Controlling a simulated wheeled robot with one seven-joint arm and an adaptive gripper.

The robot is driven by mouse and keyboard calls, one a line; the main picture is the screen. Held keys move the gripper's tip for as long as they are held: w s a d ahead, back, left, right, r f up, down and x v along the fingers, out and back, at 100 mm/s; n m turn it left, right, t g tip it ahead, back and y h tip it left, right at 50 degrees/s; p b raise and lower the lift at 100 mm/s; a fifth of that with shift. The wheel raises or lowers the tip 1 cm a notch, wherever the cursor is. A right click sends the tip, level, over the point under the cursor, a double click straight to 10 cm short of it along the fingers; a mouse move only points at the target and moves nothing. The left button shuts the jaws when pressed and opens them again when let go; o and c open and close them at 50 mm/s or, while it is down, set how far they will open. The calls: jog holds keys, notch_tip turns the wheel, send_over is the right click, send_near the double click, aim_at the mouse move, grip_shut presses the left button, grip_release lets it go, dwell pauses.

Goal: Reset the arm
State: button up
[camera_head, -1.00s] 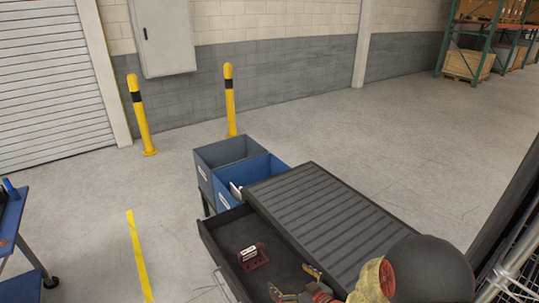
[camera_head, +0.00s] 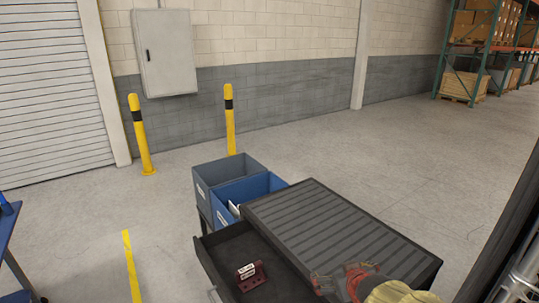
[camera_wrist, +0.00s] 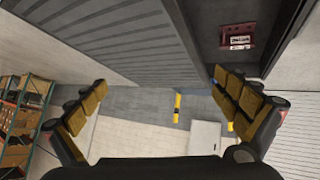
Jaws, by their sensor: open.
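My gripper (camera_head: 338,283) is low in the head view, in front of the ridged top of a dark cabinet (camera_head: 335,228). In the wrist view my gripper (camera_wrist: 160,79) has its two yellow-padded fingers spread wide, with nothing between them. A dark red item with a white label (camera_head: 250,275) lies in the cabinet's pulled-out drawer (camera_head: 222,240). The red item also shows in the wrist view (camera_wrist: 237,37), beyond the right finger and apart from it. Most of my arm is out of the head view.
A grey bin (camera_head: 228,170) and a blue bin (camera_head: 260,186) stand behind the drawer; the blue one holds something white. Two yellow posts (camera_head: 141,135) (camera_head: 230,120) stand near the wall. A blue cart (camera_head: 10,235) is at left. Open floor lies right of the bins.

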jog(key=s+r+m+g+b, duration=0.1)
jog(key=s+r+g+b, duration=0.1)
jog(key=s, duration=1)
jog(key=s+r+m+g+b, duration=0.2)
jog(key=s, duration=1)
jog(key=shift+s+a+r, duration=0.25)
jog(key=shift+s+a, duration=0.1)
jog(key=shift+c, duration=0.4)
